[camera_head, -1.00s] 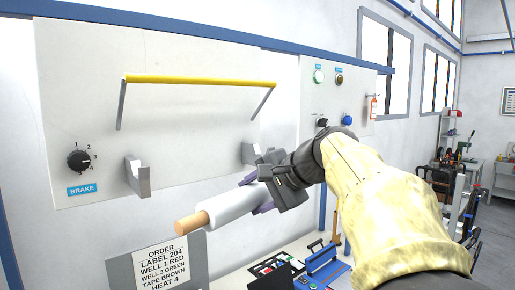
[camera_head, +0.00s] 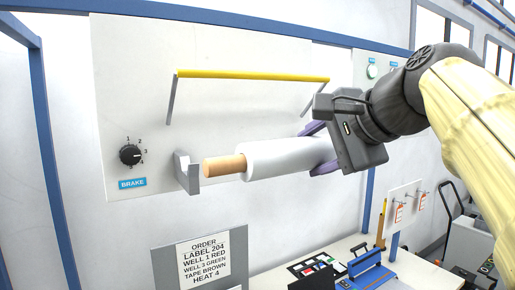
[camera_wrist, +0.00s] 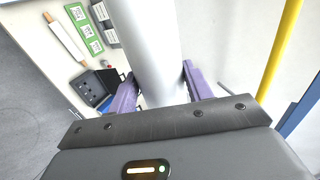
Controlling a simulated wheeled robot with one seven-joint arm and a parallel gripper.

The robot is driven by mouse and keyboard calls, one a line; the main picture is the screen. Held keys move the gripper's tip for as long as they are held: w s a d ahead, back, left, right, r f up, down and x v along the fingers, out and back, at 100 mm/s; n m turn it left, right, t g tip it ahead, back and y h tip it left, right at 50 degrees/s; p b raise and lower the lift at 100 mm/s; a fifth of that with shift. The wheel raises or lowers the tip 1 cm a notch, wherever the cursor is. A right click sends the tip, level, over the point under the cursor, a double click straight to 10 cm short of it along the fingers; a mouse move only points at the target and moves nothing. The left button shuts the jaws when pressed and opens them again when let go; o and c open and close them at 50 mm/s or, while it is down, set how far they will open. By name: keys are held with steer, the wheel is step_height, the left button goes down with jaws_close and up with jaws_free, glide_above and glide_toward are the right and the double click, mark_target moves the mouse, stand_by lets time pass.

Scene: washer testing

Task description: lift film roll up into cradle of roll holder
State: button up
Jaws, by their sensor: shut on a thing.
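My gripper (camera_head: 322,150) is shut on the white film roll (camera_head: 280,158), with purple fingers on either side of it near its right end. The roll lies roughly level, and its brown core end (camera_head: 224,166) sticks out to the left. In the wrist view the roll (camera_wrist: 150,45) runs away between the two fingers (camera_wrist: 158,88). The left cradle arm of the roll holder (camera_head: 187,172) is just left of the core end. I cannot tell whether they touch. The right cradle arm is hidden behind the roll and my gripper.
A yellow bar (camera_head: 253,75) on two struts is above the roll. A brake knob (camera_head: 130,154) is on the panel at left. Below are an order sign (camera_head: 207,265), a blue device (camera_head: 371,278) and a bench (camera_head: 418,270) with small items.

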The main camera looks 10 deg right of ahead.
steer(key=w+a+f, duration=0.1)
steer(key=w+a, duration=0.1)
steer(key=w, duration=0.5)
steer(key=w+a+f+p, duration=0.1)
steer(key=w+a+f, duration=0.1)
steer(key=w, duration=0.6)
steer(key=shift+w+a+f, duration=0.2)
steer(key=shift+a, duration=0.35)
steer(key=o, duration=1.5)
steer(key=shift+w, duration=0.1)
steer(key=shift+f, duration=0.1)
